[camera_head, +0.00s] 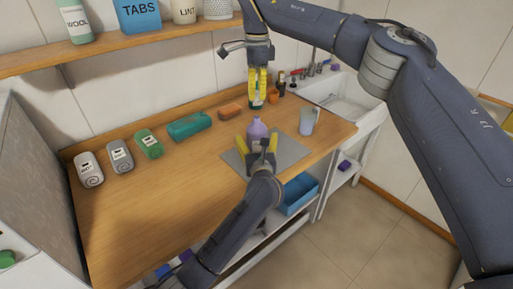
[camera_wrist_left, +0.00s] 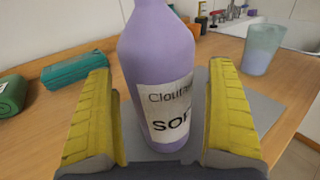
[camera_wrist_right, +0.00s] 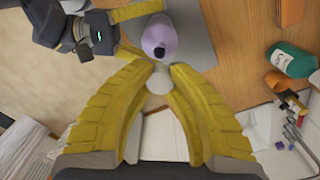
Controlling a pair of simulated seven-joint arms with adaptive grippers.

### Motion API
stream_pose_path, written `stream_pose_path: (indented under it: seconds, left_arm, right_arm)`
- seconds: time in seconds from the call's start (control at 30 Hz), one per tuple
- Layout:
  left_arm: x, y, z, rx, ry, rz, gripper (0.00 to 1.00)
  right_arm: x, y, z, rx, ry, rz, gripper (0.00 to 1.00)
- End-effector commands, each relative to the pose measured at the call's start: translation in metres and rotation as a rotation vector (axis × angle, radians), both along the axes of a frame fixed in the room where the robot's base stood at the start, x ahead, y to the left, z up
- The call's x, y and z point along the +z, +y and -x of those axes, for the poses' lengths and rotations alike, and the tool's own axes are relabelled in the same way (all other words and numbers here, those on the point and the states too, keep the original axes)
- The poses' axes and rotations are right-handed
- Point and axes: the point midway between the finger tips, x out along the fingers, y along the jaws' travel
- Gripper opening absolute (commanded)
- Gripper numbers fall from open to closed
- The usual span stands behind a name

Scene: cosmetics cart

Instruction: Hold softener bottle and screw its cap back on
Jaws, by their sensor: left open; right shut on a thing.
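The softener bottle (camera_head: 257,129) is lilac and stands upright on a grey mat; its label shows in the left wrist view (camera_wrist_left: 165,95). In the right wrist view the bottle (camera_wrist_right: 159,36) is seen from above, with a dark uncapped mouth. My left gripper (camera_head: 257,145) is open, its yellow fingers on either side of the bottle with gaps between. My right gripper (camera_head: 258,88) is above and behind the bottle, shut on a small whitish round cap (camera_wrist_right: 158,82). The cap cannot be made out in the head view.
The grey mat (camera_head: 290,151) lies near the counter's front edge. A translucent cup (camera_head: 307,121) stands right of the bottle. A sink (camera_head: 335,97) is at the right.

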Motion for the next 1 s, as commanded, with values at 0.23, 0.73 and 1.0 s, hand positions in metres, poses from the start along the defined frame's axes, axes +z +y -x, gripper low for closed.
stream_pose_path:
  seconds: [0.23,0.73,1.0]
  left_arm:
    - [-0.0003,0.0012,-0.0086,0.000,0.001,0.001,0.89]
    - [-0.0005,0.0012,-0.0088,0.000,0.001,0.000,0.66]
    - [-0.0006,0.0012,-0.0087,0.000,0.001,0.000,0.35]
  right_arm:
    - [0.0000,0.0000,0.0000,0.000,0.000,0.000,0.01]
    - [0.0000,0.0000,0.0000,0.000,0.000,0.000,0.01]
    - [0.0000,0.0000,0.0000,0.000,0.000,0.000,0.01]
